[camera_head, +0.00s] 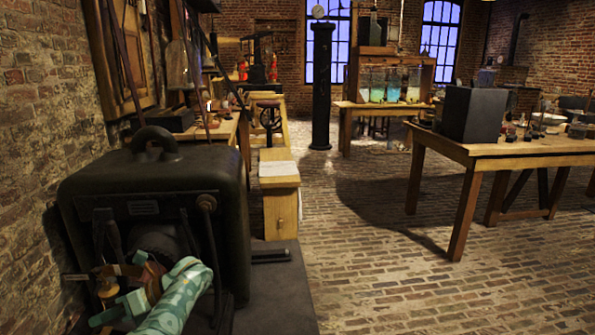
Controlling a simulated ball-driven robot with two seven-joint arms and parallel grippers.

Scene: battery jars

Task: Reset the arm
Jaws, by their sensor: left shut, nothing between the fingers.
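My left arm, in a teal patterned covering, reaches in at the lower left of the head view. My left gripper (122,290) is at its end, shut and empty, in front of a large black machine (145,190). It overlaps the machine's lower front in the picture, and I cannot tell whether it touches it. The machine has a curved handle on top, a round housing on its front and a lever at the right. My right gripper is not in view.
A brick wall (30,120) runs close along the left. A wooden table (540,150) with a black box (480,114) stands at the right. Coloured jars (377,85) sit on a bench at the back. The brick floor (375,270) in the middle is clear.

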